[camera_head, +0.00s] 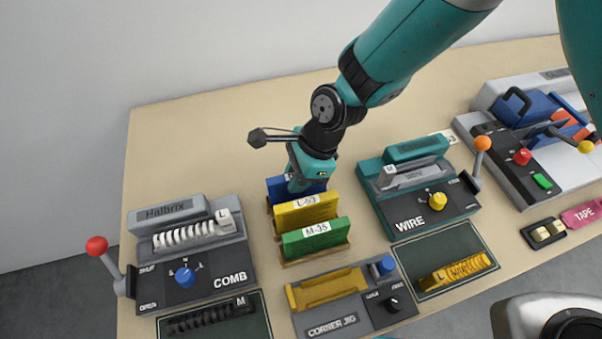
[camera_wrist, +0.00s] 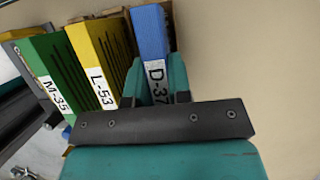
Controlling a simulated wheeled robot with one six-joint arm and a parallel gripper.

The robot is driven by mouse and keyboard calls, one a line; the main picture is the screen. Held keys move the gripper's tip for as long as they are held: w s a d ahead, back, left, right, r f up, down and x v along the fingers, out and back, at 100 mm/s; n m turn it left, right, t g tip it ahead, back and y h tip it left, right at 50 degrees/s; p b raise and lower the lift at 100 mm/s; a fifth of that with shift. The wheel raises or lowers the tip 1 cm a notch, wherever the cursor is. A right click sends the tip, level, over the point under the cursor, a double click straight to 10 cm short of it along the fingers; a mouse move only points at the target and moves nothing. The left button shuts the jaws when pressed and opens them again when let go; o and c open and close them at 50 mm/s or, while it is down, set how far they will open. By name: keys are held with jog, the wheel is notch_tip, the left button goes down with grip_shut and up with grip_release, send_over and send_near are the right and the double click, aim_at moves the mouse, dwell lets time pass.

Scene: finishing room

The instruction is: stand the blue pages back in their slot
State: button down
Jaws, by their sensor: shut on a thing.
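The blue pages (camera_head: 283,188), labelled D-37 in the wrist view (camera_wrist: 150,38), stand upright at the back end of a wooden rack (camera_head: 317,256). My gripper (camera_head: 301,186) comes down on them from above and is shut on them; its fingers also show in the wrist view (camera_wrist: 156,85). The yellow pages (camera_head: 306,212), labelled L-53, stand just in front of them, and the green pages (camera_head: 315,238), labelled M-35, in front of those. The foot of the blue pages is hidden, so I cannot tell whether they rest fully in the slot.
A comb machine (camera_head: 205,275) stands at the left and a wire machine (camera_head: 420,205) at the right. A corner jig (camera_head: 345,310) lies in front of the rack. Dark mats (camera_head: 440,240) hold a black comb and a yellow coil. Bare table lies behind the rack.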

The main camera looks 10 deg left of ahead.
jog(key=shift+f, duration=0.35)
jog(key=c, duration=1.3)
grip_release()
jog(key=shift+r, duration=0.1)
jog(key=p+v, duration=0.8)
jog(key=v, duration=0.2)
jog(key=shift+s+r, duration=0.15)
jog(key=shift+r, duration=0.05)
jog(key=shift+d+r+p, duration=0.2)
jog(key=shift+p, duration=0.15)
